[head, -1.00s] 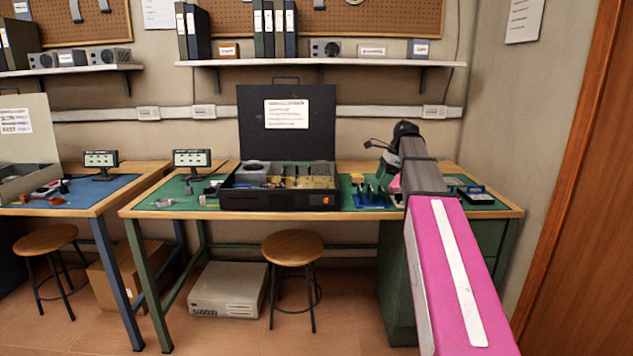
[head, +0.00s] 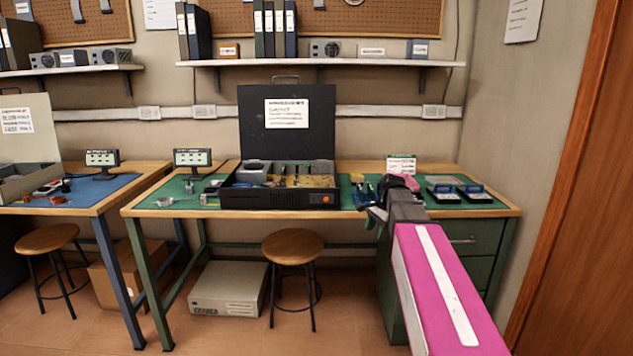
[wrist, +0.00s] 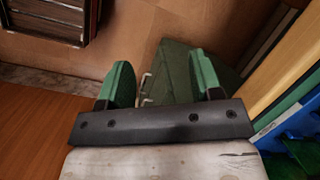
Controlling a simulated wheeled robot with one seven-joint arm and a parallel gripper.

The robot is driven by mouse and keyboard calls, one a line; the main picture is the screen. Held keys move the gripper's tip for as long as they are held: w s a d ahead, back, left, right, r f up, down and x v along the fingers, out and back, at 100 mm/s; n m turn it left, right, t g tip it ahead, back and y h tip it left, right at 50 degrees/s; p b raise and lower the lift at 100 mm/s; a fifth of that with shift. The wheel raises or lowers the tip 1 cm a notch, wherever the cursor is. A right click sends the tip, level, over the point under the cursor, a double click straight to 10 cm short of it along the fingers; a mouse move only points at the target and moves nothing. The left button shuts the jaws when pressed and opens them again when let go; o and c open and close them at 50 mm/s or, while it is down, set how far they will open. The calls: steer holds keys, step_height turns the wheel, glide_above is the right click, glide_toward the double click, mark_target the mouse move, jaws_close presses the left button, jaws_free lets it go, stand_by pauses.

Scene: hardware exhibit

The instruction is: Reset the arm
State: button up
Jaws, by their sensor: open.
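My gripper (head: 372,212) is at the front edge of the right workbench (head: 270,213), near the blue rack, and is partly hidden by my own wrist. My pink arm reaches forward to it from the lower right of the head view. In the wrist view my gripper (wrist: 162,78) has its two green-padded fingers well apart, with nothing held between them. Beyond the fingers are the green drawer cabinet (wrist: 180,70) and the brown floor. The bench edge shows at the right of the wrist view.
An open black case (head: 275,200) with parts inside stands on the bench. A blue rack (head: 362,192) is close to my gripper. A stool (head: 292,246) stands in front. A wooden door (head: 580,200) is at right.

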steer(key=s+a+f+n+h, duration=0.2)
steer(key=s+f+n, duration=0.9)
steer(key=s+f, duration=0.6)
step_height(320, 180, down, 3)
steer(key=shift+s+r+n+h, duration=0.15)
steer(key=shift+s+n+h, duration=0.15)
steer(key=shift+h, duration=0.2)
